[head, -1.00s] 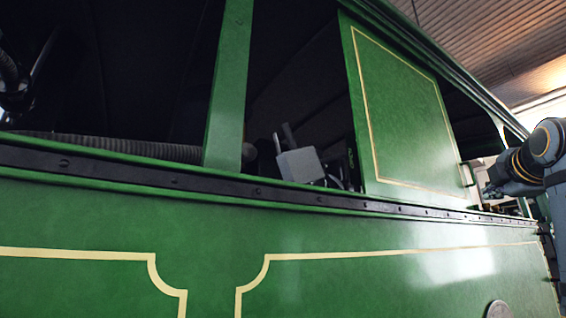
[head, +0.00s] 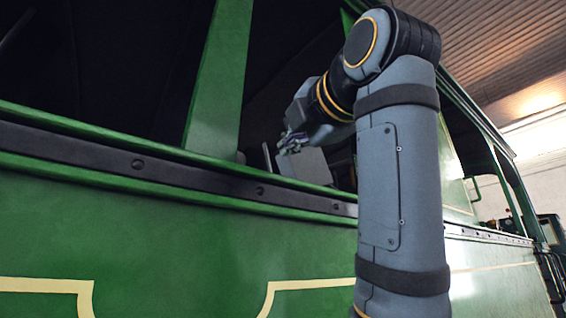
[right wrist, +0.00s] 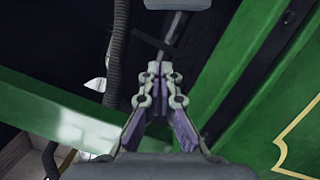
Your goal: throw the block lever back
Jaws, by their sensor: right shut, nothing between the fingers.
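A grey box (head: 312,170) stands just inside the green side wall's opening, right of the green post. A short upright lever (head: 267,158) shows at the box's left side. My right gripper (head: 284,144) is shut and empty, over the box's upper left and close to the lever; contact cannot be told. In the right wrist view the closed fingertips (right wrist: 155,68) point toward a thin grey rod (right wrist: 172,35), which runs up to a pale box-like part (right wrist: 177,4). My left gripper is not in view.
A green post (head: 218,80) stands left of the gripper. In the wrist view a ribbed hose (right wrist: 116,50) runs beside the fingers. The interior is dark.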

